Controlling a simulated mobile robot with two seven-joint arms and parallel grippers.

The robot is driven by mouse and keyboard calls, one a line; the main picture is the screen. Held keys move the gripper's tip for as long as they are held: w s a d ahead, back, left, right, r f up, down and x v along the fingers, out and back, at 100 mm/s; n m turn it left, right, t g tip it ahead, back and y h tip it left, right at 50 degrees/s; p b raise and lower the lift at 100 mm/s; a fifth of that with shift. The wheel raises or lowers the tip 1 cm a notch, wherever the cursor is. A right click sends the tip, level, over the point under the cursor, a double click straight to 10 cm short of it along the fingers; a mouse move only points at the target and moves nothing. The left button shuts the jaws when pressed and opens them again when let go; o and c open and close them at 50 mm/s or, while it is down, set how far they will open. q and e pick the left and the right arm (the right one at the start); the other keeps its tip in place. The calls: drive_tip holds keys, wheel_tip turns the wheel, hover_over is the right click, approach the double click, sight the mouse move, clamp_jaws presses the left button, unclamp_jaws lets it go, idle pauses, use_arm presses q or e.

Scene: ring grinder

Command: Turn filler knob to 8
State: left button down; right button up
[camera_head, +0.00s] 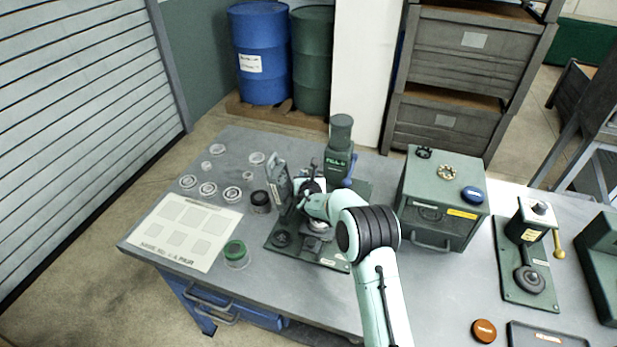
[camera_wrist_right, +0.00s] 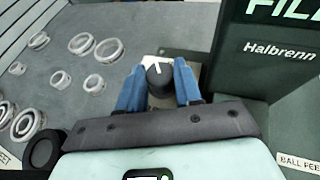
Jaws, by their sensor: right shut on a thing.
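The filler (camera_head: 340,162) is a dark green machine with a round hopper on top, standing on the table. Its lettered green side also shows in the right wrist view (camera_wrist_right: 275,60). The filler knob (camera_wrist_right: 158,80) is black with a white pointer line on top and sits in front of a white plate (camera_wrist_right: 152,63). The pointer points up and slightly left in that view; no scale numbers can be read. My right gripper (camera_wrist_right: 158,88) is shut on the knob, one blue finger on each side. In the head view the arm hides the knob. My left gripper is not in view.
Several clear rings (camera_head: 208,189) and a white layout sheet (camera_head: 187,231) lie at the table's left. A green box (camera_head: 443,200) stands right of the filler. A lever press (camera_head: 527,250) is farther right.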

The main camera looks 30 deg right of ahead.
drive_tip(key=shift+f, duration=0.15)
drive_tip(key=o, duration=1)
drive_tip(key=shift+o, duration=0.2)
drive_tip(key=shift+s+a, duration=0.25)
drive_tip(key=shift+s, duration=0.1)
drive_tip(key=b+v, duration=0.2)
drive_tip(key=v, duration=0.3)
drive_tip(key=b+v, duration=0.1)
drive_tip(key=v, duration=0.5)
drive_tip(key=shift+s+a+r+b, duration=0.1)
drive_tip(key=shift+r+b, duration=0.2)
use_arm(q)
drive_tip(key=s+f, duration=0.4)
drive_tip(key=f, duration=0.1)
use_arm(e)
drive_tip(key=shift+s+a+r, duration=0.25)
drive_tip(key=shift+s, duration=0.25)
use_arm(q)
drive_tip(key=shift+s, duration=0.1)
